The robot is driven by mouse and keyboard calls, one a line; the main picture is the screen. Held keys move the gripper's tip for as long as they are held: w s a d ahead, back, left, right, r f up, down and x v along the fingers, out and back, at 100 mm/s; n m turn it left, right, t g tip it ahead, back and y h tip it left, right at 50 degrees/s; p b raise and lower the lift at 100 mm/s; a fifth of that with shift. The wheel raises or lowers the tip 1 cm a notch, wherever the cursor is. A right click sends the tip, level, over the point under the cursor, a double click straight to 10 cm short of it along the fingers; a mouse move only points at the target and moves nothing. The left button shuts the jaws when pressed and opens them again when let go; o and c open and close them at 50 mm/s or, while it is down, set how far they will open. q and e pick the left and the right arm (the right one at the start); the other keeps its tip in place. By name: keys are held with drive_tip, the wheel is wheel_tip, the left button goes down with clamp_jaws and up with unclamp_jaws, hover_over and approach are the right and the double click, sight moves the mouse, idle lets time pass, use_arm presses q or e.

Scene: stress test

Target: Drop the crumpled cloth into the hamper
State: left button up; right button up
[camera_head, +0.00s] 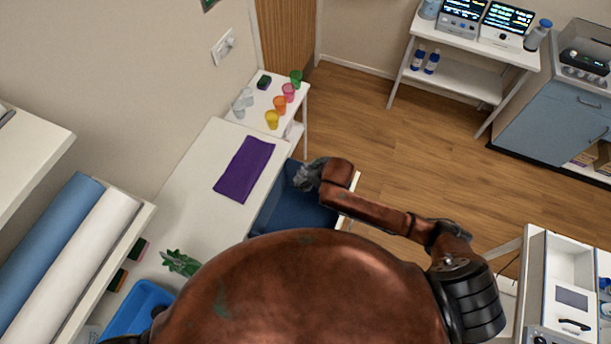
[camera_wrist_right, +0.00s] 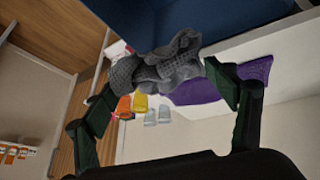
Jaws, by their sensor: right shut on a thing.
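A dark grey crumpled cloth (camera_head: 305,178) is held in my right gripper (camera_head: 318,172). In the right wrist view the cloth (camera_wrist_right: 160,66) is bunched between the two dark fingers of this gripper (camera_wrist_right: 165,82). In the head view the gripper and cloth are over the upper part of a dark blue, open-looking container (camera_head: 283,215), which appears to be the hamper, beside the white table. My arm hides part of its right side. Its blue surface also shows at the top of the right wrist view (camera_wrist_right: 195,18). My left gripper is not in view.
A folded purple cloth (camera_head: 245,168) lies on the white table (camera_head: 190,190). Coloured cups (camera_head: 280,103) stand on a small white table behind. A green plant (camera_head: 181,262) and a blue tray (camera_head: 140,308) are nearer.

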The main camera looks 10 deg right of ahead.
drive_tip(key=s+f+n+p, duration=0.1)
drive_tip(key=p, duration=0.1)
drive_tip(key=s+a+f+n+y+p, duration=0.1)
drive_tip(key=p, duration=0.1)
drive_tip(key=shift+a+g, duration=0.25)
drive_tip(key=shift+g, duration=0.05)
use_arm(q)
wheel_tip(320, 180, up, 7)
drive_tip(key=p, duration=0.1)
use_arm(e)
drive_tip(key=shift+s+a+f+n, duration=0.25)
drive_tip(key=shift+s+f+n, duration=0.1)
drive_tip(key=shift+f+n, duration=0.2)
use_arm(q)
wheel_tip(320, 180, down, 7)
drive_tip(key=b, duration=0.7)
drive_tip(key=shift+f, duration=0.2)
use_arm(e)
wheel_tip(320, 180, down, 6)
drive_tip(key=o, duration=0.9)
drive_tip(key=v, duration=1.2)
drive_tip(key=shift+w+d, duration=0.1)
drive_tip(key=shift+d, duration=0.15)
